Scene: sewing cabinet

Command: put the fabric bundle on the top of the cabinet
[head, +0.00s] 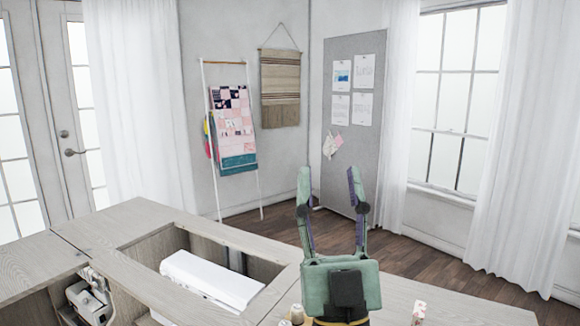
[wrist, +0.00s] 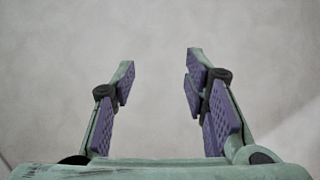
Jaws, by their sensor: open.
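The cabinet (head: 255,243) has a pale wood-grain top and fills the lower part of the head view. My gripper (head: 329,175) is open and raised above the cabinet's right part, fingers pointing up and away. In the wrist view my gripper (wrist: 160,62) has nothing between its purple-padded fingers; only a blurred pale surface shows beyond. I cannot pick out the fabric bundle with certainty. A small pink-and-white item (head: 418,312) on the cabinet, right of my gripper, is cut off and too small to identify.
The cabinet has an opening holding a white box-like thing (head: 212,280). A sewing machine (head: 88,303) sits in the left recess. Small spools (head: 297,314) stand just left of my gripper's base. A ladder rack with a quilt (head: 232,125) stands at the back wall.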

